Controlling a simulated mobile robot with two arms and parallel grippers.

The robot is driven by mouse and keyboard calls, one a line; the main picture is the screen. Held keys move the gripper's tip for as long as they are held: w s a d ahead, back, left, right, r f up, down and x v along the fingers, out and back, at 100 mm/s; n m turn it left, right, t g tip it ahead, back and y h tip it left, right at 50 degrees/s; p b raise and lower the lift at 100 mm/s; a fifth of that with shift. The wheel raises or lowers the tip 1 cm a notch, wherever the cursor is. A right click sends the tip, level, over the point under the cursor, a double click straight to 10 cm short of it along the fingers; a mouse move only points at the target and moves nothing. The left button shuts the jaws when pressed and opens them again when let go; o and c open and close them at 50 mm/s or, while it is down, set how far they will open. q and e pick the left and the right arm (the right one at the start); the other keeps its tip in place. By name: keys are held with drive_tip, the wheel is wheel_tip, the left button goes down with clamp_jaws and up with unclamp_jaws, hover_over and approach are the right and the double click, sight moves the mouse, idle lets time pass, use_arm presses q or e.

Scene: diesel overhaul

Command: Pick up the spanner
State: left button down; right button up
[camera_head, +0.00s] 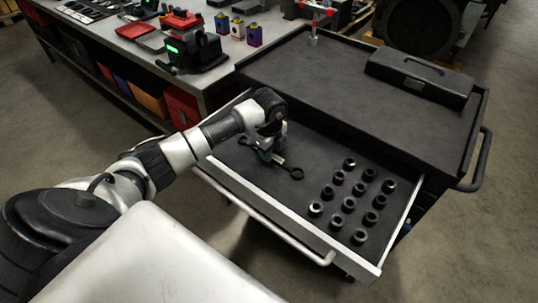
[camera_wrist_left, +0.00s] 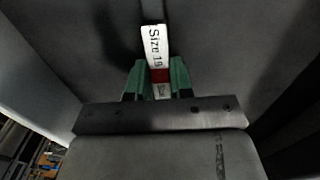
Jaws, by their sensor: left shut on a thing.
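The spanner is dark with a ring end (camera_head: 297,174) and lies low in the open drawer (camera_head: 322,241) of the tool cart; its other end (camera_head: 243,141) shows left of my gripper. My left gripper (camera_head: 268,154) points down into the drawer and is shut on the spanner's middle. In the left wrist view, the green fingers (camera_wrist_left: 158,80) sit on both sides of the spanner's white label (camera_wrist_left: 154,42), which reads "Size 19" or similar and has a red band. I cannot tell whether the spanner touches the drawer floor. My right gripper is not in view.
Several black sockets (camera_head: 350,203) stand in rows in the drawer's right part. A black case (camera_head: 419,78) lies on the cart top (camera_head: 320,75). A workbench (camera_head: 215,85) with a red-and-black machine (camera_head: 192,45) stands behind left. The drawer's front rail (camera_head: 262,213) borders my arm.

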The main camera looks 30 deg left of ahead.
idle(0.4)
use_arm(q)
drive_tip(key=shift+w+r, duration=0.1)
drive_tip(key=shift+r, duration=0.55)
wheel_tip(320, 180, up, 3)
drive_tip(key=shift+f+b, duration=0.1)
drive_tip(key=shift+b, duration=0.55)
drive_tip(key=s+d+r+b, duration=0.1)
drive_tip(key=s+d+r, duration=0.4)
drive_tip(key=d, duration=0.5)
wheel_tip(320, 180, up, 2)
drive_tip(key=shift+s+d, duration=0.15)
drive_tip(key=shift+d, duration=0.1)
drive_tip(key=c, duration=1.5)
unclamp_jaws()
clamp_jaws()
